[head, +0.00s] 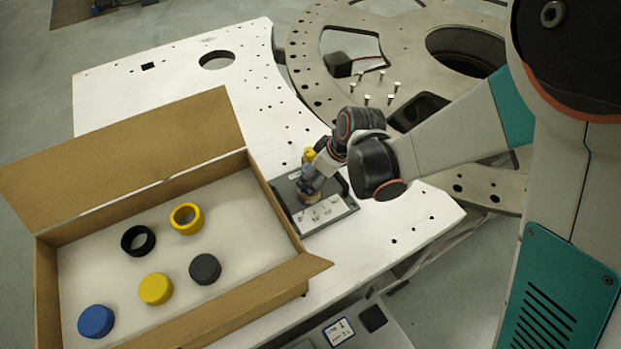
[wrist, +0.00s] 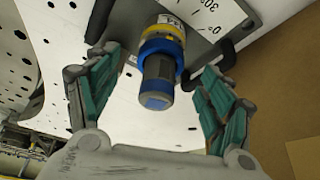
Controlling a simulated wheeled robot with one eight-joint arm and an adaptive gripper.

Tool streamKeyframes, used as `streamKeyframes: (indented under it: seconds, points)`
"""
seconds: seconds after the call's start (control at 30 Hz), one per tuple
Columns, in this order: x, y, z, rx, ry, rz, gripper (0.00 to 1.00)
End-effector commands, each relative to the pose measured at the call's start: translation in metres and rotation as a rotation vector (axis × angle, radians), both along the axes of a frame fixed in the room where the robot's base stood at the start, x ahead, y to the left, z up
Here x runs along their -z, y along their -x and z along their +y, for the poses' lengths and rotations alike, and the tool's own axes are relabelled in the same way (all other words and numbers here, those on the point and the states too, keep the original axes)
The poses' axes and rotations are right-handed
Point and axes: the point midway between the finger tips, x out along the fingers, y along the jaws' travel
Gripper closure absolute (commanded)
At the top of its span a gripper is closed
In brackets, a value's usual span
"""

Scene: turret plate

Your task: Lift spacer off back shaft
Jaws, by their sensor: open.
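A grey fixture plate (head: 334,212) lies on the white table beside the cardboard box. A yellow part (head: 309,155) shows at its back edge, partly hidden by my gripper. In the wrist view, my gripper (wrist: 161,64) is open, with one teal-padded finger on each side of an upright shaft stack. The stack shows a dark grey cylinder (wrist: 158,72) with a blue end, a blue ring (wrist: 153,49) and a yellow ring (wrist: 166,31). Gaps remain between fingers and stack. I cannot tell which ring is the spacer.
The open cardboard box (head: 165,188) on the left holds a yellow ring (head: 175,222), a black ring (head: 128,248), a yellow cap (head: 155,289), a dark grey cap (head: 205,268) and a blue cap (head: 96,321). Several upright pins stand on the round turret plate (head: 305,45) behind.

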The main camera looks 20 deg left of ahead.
Motion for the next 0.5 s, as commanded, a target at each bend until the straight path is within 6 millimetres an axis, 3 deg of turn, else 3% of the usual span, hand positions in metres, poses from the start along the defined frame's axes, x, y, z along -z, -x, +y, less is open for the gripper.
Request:
streamKeyframes:
  seconds: [0.23,0.5]
  points:
    - [0.027,-0.003,0.017,-0.001,0.0,0.0,0.26]
    - [0.033,-0.004,0.019,0.0,-0.001,0.0,0.26]
